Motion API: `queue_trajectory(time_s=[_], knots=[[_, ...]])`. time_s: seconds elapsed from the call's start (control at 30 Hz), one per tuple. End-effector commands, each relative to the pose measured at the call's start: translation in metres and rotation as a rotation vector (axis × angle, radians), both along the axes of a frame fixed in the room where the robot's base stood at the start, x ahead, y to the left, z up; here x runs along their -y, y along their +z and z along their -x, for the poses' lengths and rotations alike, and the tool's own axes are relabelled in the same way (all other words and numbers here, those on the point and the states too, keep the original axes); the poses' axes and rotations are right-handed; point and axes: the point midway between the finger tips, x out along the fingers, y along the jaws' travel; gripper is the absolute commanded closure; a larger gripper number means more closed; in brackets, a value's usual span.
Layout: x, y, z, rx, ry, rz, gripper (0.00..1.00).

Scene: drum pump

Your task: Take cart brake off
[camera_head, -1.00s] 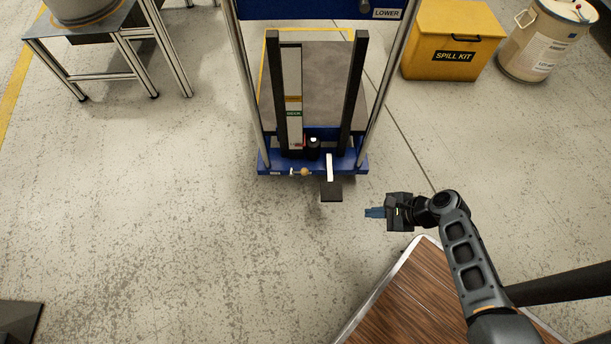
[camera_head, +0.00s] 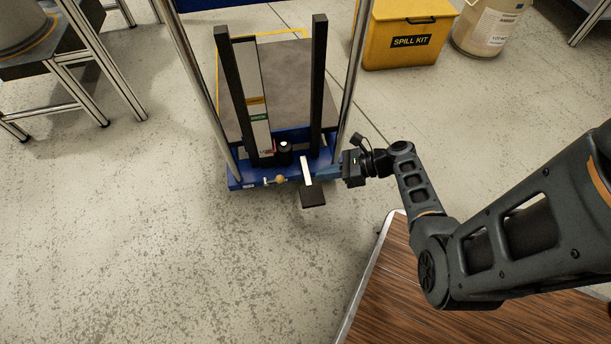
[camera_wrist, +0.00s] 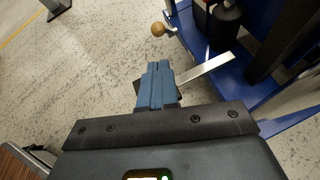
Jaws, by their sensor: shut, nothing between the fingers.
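The cart (camera_head: 238,180) has a blue base, two dark uprights and chrome posts. At its near edge a pale flat bar (camera_head: 306,172) ends in a black pad (camera_head: 313,197), like a foot pedal; I cannot tell whether it is the brake. A small lever with a wooden ball knob (camera_head: 281,179) is left of it. My gripper (camera_head: 332,172) is shut and empty, just right of the bar. In the wrist view its blue fingers (camera_wrist: 158,85) overlap the bar's end (camera_wrist: 207,68) and hide most of the pad; contact is unclear. The knob (camera_wrist: 158,29) shows beyond.
A wood-topped surface (camera_head: 430,290) with a metal edge lies under my arm at the lower right. A yellow spill kit box (camera_head: 405,40) and a pale drum (camera_head: 490,25) stand behind right. A metal-framed stand (camera_head: 85,75) is at the left. The floor in front is clear.

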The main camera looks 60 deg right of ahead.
Motion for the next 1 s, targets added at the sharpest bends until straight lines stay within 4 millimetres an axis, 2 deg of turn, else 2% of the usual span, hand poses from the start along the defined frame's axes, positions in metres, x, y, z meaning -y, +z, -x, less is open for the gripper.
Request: queue_trajectory(time_s=[0.5,0.7,1.0], knots=[[-0.029,-0.039,-0.065,-0.001,0.002,0.000,1.00],[-0.034,-0.043,-0.077,-0.001,0.001,0.000,1.00],[-0.035,-0.043,-0.078,-0.001,0.000,0.000,1.00]])
